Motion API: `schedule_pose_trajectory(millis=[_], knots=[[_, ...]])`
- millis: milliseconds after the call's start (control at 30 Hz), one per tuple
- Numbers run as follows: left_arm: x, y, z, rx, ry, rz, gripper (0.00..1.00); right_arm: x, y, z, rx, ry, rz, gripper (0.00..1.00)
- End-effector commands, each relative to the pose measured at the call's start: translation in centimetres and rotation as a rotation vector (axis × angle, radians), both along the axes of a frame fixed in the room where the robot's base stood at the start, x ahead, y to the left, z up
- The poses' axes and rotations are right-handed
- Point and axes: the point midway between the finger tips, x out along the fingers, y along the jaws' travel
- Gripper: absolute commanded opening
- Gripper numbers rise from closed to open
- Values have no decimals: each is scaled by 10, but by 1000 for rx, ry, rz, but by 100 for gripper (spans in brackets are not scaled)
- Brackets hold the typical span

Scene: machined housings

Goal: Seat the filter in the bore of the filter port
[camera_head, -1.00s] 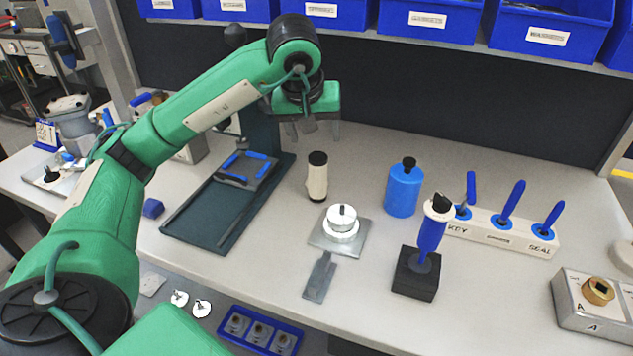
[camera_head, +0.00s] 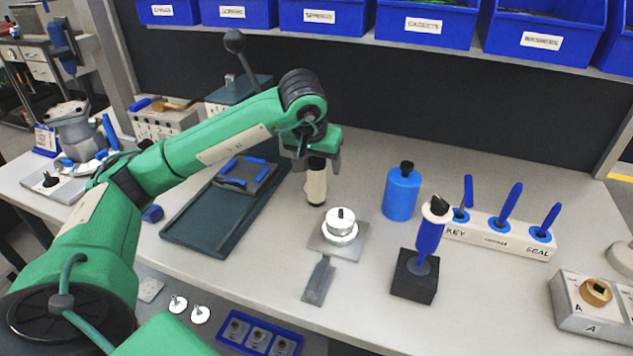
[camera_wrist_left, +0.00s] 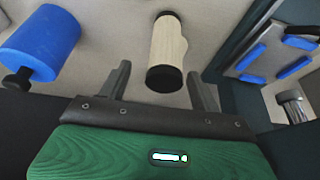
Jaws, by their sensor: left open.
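The filter, a cream cylinder with black end caps (camera_head: 316,187), stands upright on the bench. In the left wrist view the filter (camera_wrist_left: 168,45) shows ahead of and between the finger lines. My left gripper (camera_head: 317,166) is open above the filter, hiding part of its top. In the left wrist view the two fingers of the left gripper (camera_wrist_left: 160,70) are apart with nothing clamped. A white round fitting with a dark-tipped top (camera_head: 341,225) sits on a square metal plate close in front of the filter. I cannot tell whether it is the filter port; no open bore is visible.
A blue bottle (camera_head: 402,191) stands right of the filter. A dark stand with a blue-handled tool (camera_head: 415,274), a rack of blue handles (camera_head: 497,236) and a metal block with a brass ring (camera_head: 592,302) lie farther right. A dark tray (camera_head: 212,222) is left.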

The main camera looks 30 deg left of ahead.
Motion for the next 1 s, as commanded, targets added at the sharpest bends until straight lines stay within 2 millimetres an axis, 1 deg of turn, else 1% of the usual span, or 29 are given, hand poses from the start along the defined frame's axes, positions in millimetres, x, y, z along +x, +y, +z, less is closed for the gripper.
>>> schedule_pose_trajectory(millis=[133,333,433,633,667,800,900,933,967,1000], knots=[[3,5,-18,0,5,3,64,-1,0,-2,1,-5,0,0],[10,8,-41,-2,4,0,64,-8,-1,-15,-4,14,1,0],[12,9,-45,-1,1,1,64,-8,-2,-17,-3,12,2,0],[13,9,-46,0,0,1,64,-2,-1,-15,-2,0,3,0],[13,9,-46,0,0,1,60,-1,-1,-14,-2,-1,3,0],[13,9,-46,-1,1,1,33,2,-1,-13,-3,-5,2,0],[13,9,-46,0,0,1,16,2,-2,-12,-4,-5,3,0],[13,9,-45,0,0,1,16,2,-2,-12,-4,-4,3,0],[13,9,-45,0,0,1,12,2,-2,-12,-4,-4,3,0],[13,9,-45,0,0,1,12,1,-2,-12,-4,-3,3,0]])
